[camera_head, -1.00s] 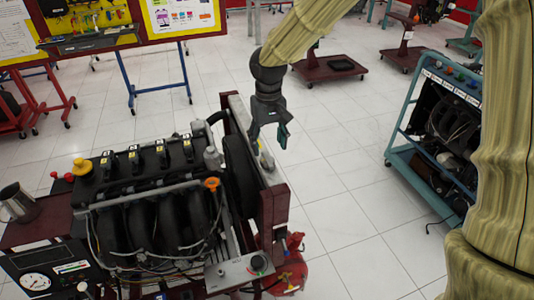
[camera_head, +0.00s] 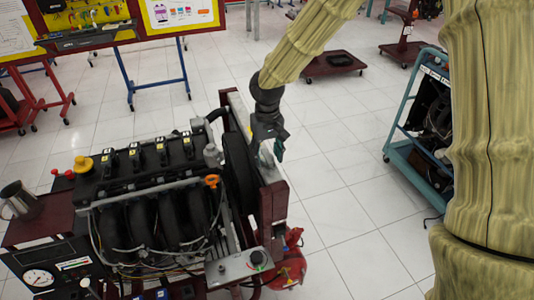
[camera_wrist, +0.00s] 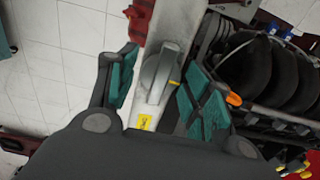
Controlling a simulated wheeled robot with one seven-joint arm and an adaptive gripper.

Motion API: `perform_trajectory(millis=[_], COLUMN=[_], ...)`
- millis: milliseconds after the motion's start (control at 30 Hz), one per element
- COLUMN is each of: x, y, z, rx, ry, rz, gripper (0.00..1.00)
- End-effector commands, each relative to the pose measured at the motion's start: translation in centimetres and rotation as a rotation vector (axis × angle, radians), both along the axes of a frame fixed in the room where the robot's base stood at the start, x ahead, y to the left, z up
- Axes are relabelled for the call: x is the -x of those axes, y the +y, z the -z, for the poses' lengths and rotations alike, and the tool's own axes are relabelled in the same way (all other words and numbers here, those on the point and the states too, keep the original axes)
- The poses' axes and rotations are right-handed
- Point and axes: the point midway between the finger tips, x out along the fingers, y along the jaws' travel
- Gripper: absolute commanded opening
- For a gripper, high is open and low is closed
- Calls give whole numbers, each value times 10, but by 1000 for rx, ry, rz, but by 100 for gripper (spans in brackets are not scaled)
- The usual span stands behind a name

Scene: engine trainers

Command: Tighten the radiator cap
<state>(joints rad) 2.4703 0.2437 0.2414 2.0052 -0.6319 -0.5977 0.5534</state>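The radiator cap (camera_wrist: 156,76) is a grey round knob with a raised bar handle. It sits on the pale metal top of the radiator (camera_wrist: 184,22), with yellow marks beside it. In the wrist view my gripper (camera_wrist: 158,90) is open, with one teal-padded finger on each side of the cap. Whether the pads touch it I cannot tell, but a gap shows on the left. In the head view my gripper (camera_head: 270,146) is at the radiator's top edge, at the right end of the engine trainer (camera_head: 150,200), and largely hides the cap.
An orange-handled dipstick or cap (camera_head: 211,181) and a yellow oil cap (camera_head: 83,163) stand on the engine. A red tank (camera_head: 291,262) is below the radiator. A teal-framed trainer (camera_head: 400,160) stands at the right. The tiled floor between is clear.

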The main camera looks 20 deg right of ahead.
Motion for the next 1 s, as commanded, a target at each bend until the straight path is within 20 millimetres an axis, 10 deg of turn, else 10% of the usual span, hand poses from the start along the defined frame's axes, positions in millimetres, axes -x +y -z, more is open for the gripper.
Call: perform_trajectory(millis=[167, 1000], x=[0, -1], y=[0, -1], z=[0, -2], rx=[0, 4], ry=[0, -3], rz=[0, 404], gripper=[13, 13])
